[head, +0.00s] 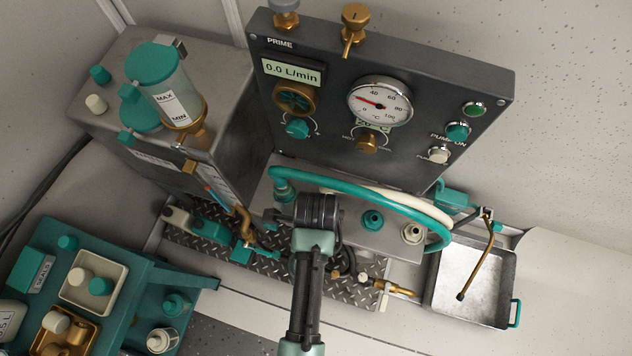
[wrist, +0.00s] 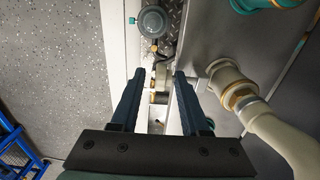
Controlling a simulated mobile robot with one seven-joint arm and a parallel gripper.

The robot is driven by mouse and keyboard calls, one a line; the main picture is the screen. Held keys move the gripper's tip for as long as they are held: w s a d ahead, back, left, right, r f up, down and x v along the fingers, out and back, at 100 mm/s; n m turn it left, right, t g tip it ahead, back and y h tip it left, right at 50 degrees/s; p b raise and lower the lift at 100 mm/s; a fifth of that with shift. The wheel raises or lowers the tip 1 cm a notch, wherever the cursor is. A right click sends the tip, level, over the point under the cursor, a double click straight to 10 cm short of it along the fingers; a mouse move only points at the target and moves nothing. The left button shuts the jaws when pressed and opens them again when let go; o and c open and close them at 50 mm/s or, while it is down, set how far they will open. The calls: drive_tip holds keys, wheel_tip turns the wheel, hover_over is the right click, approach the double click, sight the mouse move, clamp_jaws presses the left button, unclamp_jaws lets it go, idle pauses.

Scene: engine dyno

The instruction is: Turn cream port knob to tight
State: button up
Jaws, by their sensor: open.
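The cream port knob (head: 413,233) is a round cream collar on top of the grey block, right of a matching teal port (head: 372,219). In the wrist view, a ringed cream fitting (wrist: 228,80) with a thick cream hose shows right of the fingers. My gripper (wrist: 179,85) is open and empty, its two dark fingers apart and not touching the cream fitting. A small cream-and-brass part shows below, between the fingers. In the head view my dark arm rises from the bottom centre; the fingertips cannot be made out there.
A teal hose (head: 395,207) arcs over the grey block. A brass valve (head: 401,289) lies in front of it, and a metal tray (head: 470,308) stands at the right. The gauge panel (head: 440,125) rises behind. A teal cart (head: 130,270) stands at left. Bare floor (wrist: 50,60) lies left in the wrist view.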

clamp_jaws()
drive_tip(key=shift+s, duration=0.1)
